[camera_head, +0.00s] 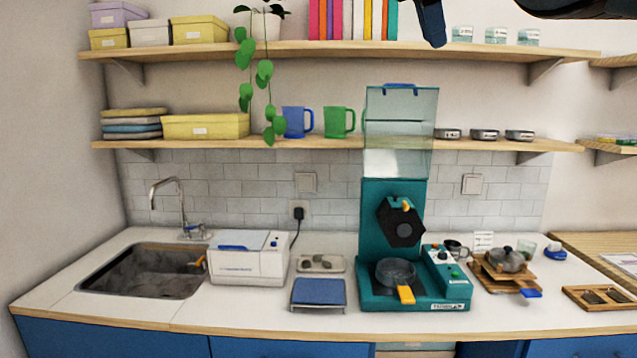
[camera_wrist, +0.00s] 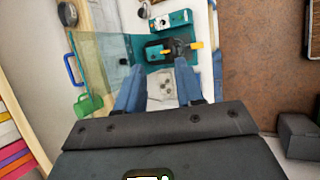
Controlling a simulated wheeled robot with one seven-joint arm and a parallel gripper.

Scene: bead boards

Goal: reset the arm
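In the wrist view my gripper (camera_wrist: 159,70) has two blue fingers standing well apart, with nothing between them. The counter shows through the gap far below. In the head view only part of my gripper (camera_head: 432,24) shows at the top edge, as a dark blue finger in front of the upper shelf. A dark part of my arm is at the top right corner. The rest of the arm is out of the picture.
A teal machine (camera_head: 374,210) with a clear hopper (camera_head: 401,105) rises past the lower shelf (camera_head: 225,143). Blue (camera_head: 294,123) and green mugs (camera_head: 336,122) stand left of the hopper. A white box machine (camera_head: 248,262) sits beside the sink (camera_head: 145,272). The upper shelf (camera_head: 330,48) holds books and boxes.

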